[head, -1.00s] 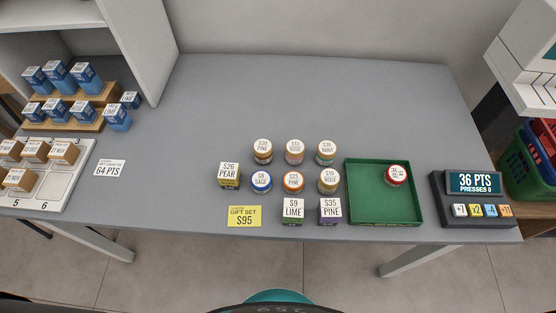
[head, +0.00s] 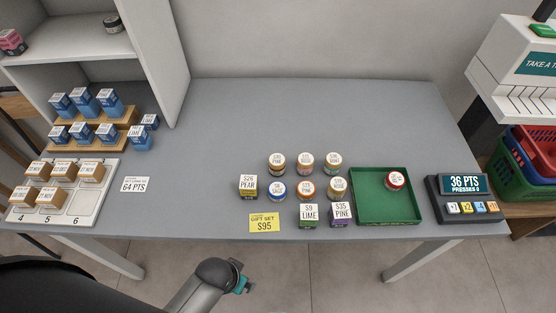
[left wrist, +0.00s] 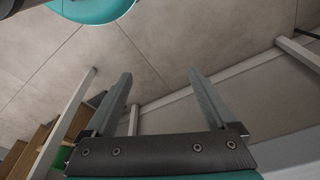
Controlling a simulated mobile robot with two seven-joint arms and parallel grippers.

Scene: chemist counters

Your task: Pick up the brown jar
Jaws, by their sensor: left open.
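Several small round jars stand in two rows on the grey table in the head view. I cannot tell for sure which one is the brown jar. My left gripper (left wrist: 158,80) is open and empty in the left wrist view, with floor beyond its fingers. My left arm is below the table's front edge in the head view, away from the jars. My right gripper is not in view.
A green tray (head: 411,202) with a red-lidded jar (head: 394,181) lies right of the jars, beside a points display (head: 463,184). A shelf (head: 160,60) rises at left. The table's back is clear.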

